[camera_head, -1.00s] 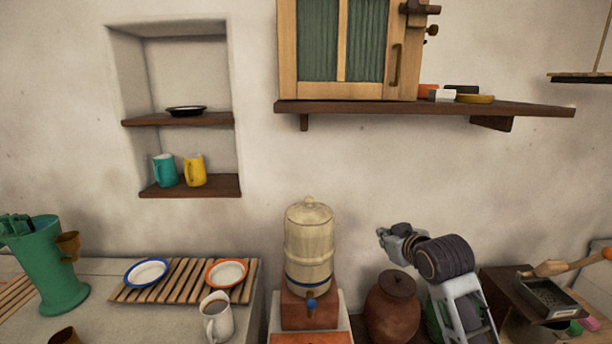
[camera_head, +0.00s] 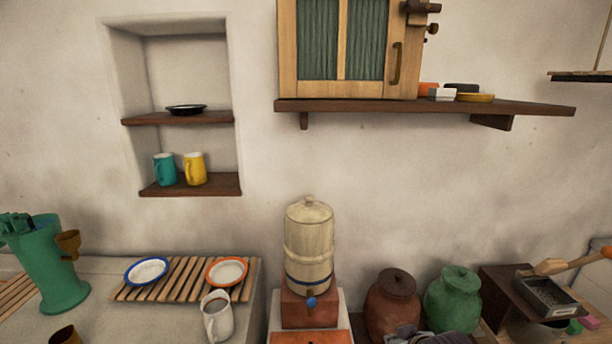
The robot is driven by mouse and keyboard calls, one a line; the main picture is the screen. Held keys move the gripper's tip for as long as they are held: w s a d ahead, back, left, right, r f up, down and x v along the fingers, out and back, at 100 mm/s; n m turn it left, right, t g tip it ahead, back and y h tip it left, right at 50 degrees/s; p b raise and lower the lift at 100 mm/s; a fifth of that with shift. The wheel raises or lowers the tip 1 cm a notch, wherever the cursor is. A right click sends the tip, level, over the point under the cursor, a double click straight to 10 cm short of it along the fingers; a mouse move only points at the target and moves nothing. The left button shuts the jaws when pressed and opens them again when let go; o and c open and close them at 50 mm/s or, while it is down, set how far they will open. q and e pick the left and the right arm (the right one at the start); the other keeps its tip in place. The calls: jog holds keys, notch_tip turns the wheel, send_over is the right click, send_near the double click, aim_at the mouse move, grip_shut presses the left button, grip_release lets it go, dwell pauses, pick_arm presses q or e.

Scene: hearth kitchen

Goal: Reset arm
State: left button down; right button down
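My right gripper (camera_head: 408,335) shows only as a grey piece at the bottom edge, in front of the brown lidded jar (camera_head: 393,308) and the green lidded jar (camera_head: 453,300). Its fingers cannot be made out clearly, so I cannot tell whether it is open or shut. The rest of my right arm is below the picture. My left gripper and arm are not in view.
A cream water dispenser (camera_head: 309,245) stands at centre, with a white mug (camera_head: 217,318) left of it. A slatted rack (camera_head: 190,281) holds two plates. A green pitcher (camera_head: 48,265) stands at far left. A wall shelf (camera_head: 420,107) carries a cabinet.

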jog(key=shift+s+d+f+m+g, duration=0.25)
jog(key=shift+s+f+g, duration=0.75)
jog(key=shift+s+f, duration=2.25)
jog(key=shift+s+d+f+m+g, duration=0.25)
jog(key=shift+s+f+g, duration=1.05)
jog(key=shift+s, duration=3.4)
jog(key=s+f, duration=0.3)
jog(key=f, duration=3.1)
jog(key=s+d+f+g, duration=0.1)
jog(key=s+d+f, duration=0.1)
jog(key=s+f, duration=0.7)
jog(key=s+d+f+g+h, duration=0.1)
jog(key=s+d+f, duration=0.1)
jog(key=s+f, duration=0.8)
jog(key=s, duration=0.3)
jog(key=shift+d, duration=0.1)
